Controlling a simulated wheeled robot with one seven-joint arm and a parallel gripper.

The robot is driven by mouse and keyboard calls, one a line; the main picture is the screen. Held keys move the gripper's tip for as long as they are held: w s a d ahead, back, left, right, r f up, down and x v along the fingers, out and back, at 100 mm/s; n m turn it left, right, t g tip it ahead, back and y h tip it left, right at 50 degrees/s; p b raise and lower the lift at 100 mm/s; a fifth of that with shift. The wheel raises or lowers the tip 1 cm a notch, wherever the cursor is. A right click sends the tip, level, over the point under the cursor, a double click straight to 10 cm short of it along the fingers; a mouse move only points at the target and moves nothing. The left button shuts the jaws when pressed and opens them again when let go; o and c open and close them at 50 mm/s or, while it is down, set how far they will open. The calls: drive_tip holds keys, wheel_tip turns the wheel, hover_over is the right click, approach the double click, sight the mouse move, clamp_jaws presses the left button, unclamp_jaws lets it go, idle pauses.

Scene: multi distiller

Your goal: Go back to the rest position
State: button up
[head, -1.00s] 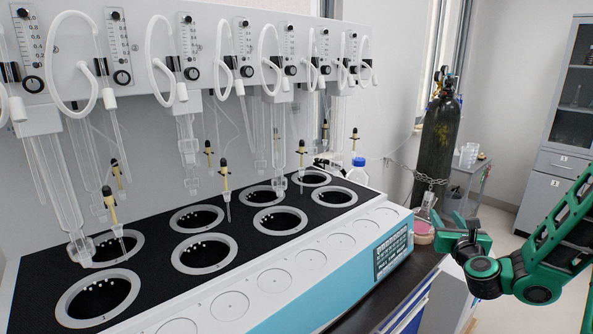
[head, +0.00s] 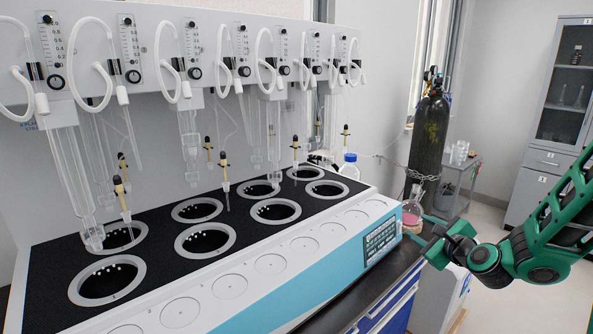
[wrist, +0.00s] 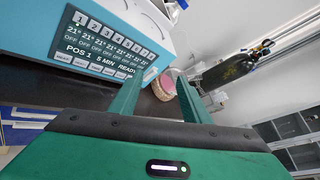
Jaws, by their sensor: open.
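My gripper (head: 421,238) is at the right end of the multi distiller in the head view, with my green arm reaching in from the right. In the wrist view its two green fingers (wrist: 158,100) stand apart with nothing between them. A flask with pink liquid (head: 412,212) stands on the dark bench just beyond the fingers. In the wrist view the pink part (wrist: 165,86) shows past the fingertips, apart from them. The multi distiller (head: 290,285) is a white and teal unit with a black top and several round wells. Its control panel (wrist: 105,45) fills the upper left of the wrist view.
A black gas cylinder (head: 429,135) with a chain stands behind the flask. A small cart (head: 458,180) and a grey cabinet (head: 535,185) stand farther right. A bottle with a blue cap (head: 349,167) is behind the distiller. Open floor (head: 487,218) lies between bench and cabinet.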

drive_tip(key=s+d+n+g, duration=0.1)
drive_tip(key=s+n+g, duration=0.4)
drive_tip(key=s, duration=0.9)
drive_tip(key=s+d+n+g+h, duration=0.1)
drive_tip(key=s+n+g, duration=0.3)
drive_tip(key=s+n, duration=0.4)
drive_tip(key=s+d+r+n+g, duration=0.1)
drive_tip(key=s+d+n+g, duration=0.2)
drive_tip(key=s, duration=1.6)
drive_tip(key=n+g, duration=0.2)
drive_tip(key=n, duration=0.2)
drive_tip(key=shift+s+d+g+h, duration=0.2)
drive_tip(key=shift+s+g+h, duration=0.1)
drive_tip(key=shift+s+h, duration=0.1)
drive_tip(key=shift+r, duration=0.1)
